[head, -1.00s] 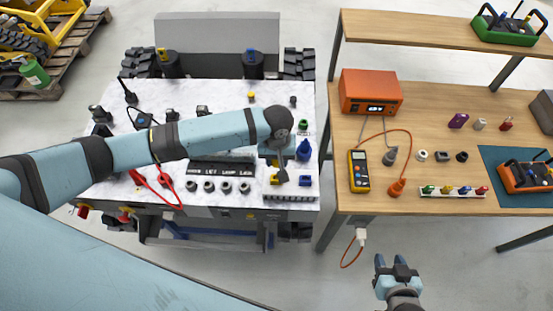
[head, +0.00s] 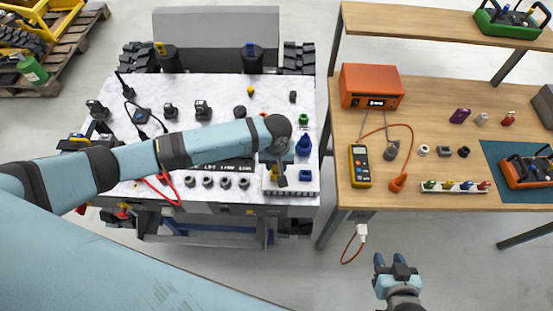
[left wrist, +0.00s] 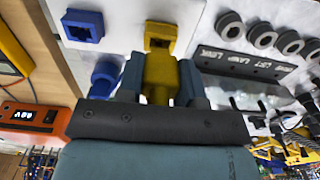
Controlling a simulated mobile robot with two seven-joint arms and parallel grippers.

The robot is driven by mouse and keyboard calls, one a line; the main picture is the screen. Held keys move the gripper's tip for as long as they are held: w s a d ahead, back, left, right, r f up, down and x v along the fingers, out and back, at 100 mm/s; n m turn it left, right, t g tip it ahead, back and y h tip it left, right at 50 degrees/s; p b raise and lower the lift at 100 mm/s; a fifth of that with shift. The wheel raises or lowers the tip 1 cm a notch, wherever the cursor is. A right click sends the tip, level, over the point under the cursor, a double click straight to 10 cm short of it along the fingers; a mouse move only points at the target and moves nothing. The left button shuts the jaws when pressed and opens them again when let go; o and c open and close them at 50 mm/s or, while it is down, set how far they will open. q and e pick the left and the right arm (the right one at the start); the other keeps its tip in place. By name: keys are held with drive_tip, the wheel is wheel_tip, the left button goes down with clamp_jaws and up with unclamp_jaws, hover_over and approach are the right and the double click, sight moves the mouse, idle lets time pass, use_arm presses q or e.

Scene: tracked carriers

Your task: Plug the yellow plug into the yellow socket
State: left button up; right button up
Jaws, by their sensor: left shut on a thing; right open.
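My left gripper (left wrist: 160,88) is shut on the yellow plug (left wrist: 161,72), which sits between its two fingers in the left wrist view. The yellow socket (left wrist: 160,32) is straight ahead of the plug, with a dark opening. The plug's front end is very close to the socket's near edge; I cannot tell whether they touch or whether it has entered. In the head view my left gripper (head: 280,180) is over the front right of the white worktop and mostly hides plug and socket. My right gripper (head: 392,262) is open and empty, over the floor.
The blue socket (head: 305,175) is just right of the left gripper, and the blue plug (head: 303,146) stands behind it. A green plug (head: 303,118) stands further back. Several grey rings (head: 208,181) line the front. A wooden table (head: 400,205) stands to the right.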

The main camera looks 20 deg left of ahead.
use_arm(q)
drive_tip(key=shift+f, duration=0.15)
idle(0.5)
drive_tip(key=shift+p, duration=0.6)
drive_tip(key=shift+p, duration=0.3)
drive_tip(key=shift+f+b, duration=0.3)
drive_tip(key=shift+f, duration=0.75)
idle(0.6)
drive_tip(key=shift+p, duration=0.3)
idle(0.5)
drive_tip(key=shift+f, duration=0.3)
idle(0.8)
